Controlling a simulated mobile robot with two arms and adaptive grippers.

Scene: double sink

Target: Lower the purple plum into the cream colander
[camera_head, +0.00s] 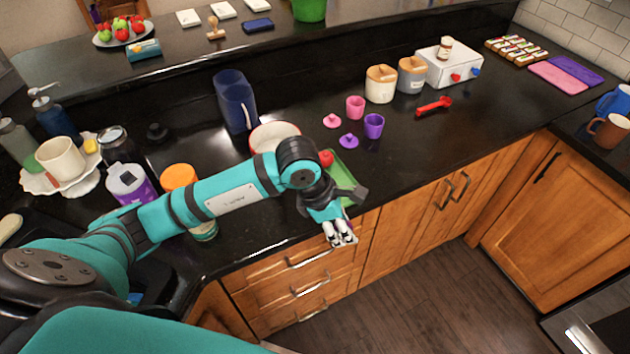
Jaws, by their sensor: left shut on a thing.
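My left gripper (341,236) hangs in front of the counter's front edge, with its fingers pointing down and toward the camera. My right gripper is not in view.
A green tray (343,177) with a red round item (326,158) lies just behind the gripper. Pink (355,107) and purple (373,125) cups, a red scoop (434,105) and canisters (380,84) stand farther back. A blue pitcher (235,100) stands behind the arm. The right-hand counter front is clear.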

